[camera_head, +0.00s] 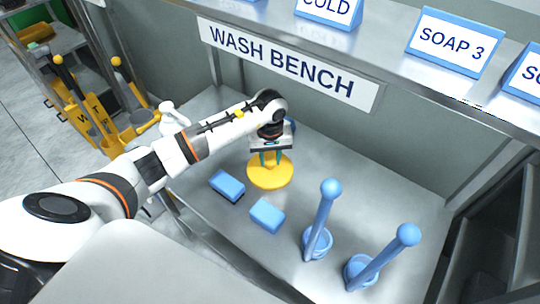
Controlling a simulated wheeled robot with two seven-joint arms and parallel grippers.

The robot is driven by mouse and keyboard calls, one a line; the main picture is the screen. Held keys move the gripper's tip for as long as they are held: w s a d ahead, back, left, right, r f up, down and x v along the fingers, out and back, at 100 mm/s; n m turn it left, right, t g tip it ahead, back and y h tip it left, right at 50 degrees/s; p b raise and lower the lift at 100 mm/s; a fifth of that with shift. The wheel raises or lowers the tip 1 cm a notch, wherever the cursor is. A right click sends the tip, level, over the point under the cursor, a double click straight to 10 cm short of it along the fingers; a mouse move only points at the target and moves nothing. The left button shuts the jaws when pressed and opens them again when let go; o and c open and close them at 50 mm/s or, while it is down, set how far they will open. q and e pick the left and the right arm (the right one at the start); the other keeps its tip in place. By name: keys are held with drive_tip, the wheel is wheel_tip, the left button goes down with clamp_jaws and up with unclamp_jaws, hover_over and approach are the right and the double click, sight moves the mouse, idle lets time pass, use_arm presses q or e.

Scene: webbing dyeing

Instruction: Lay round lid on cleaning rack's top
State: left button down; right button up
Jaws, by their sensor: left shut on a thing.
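The round yellow lid (270,174) is over the wash bench, in the middle of the picture. My left gripper (270,156) comes down from above and is shut on the lid; its fingers show at the lid's upper part. I cannot tell whether the lid rests on the bench or hangs just above it. A metal rack (66,42) at the far left, with yellow tools by it, may be the cleaning rack; its top is partly cut off by the picture's edge. My right gripper is not in view.
Two blue blocks (267,215) lie on the wash bench (400,190) in front of the lid. Two blue long-handled tools (322,220) stand in round blue holders at the right. A shelf (385,45) with signs overhangs the back. The bench right of the lid is clear.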

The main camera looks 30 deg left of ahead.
use_arm(q)
drive_tip(key=shift+f, duration=0.1)
drive_tip(key=c, duration=1)
unclamp_jaws()
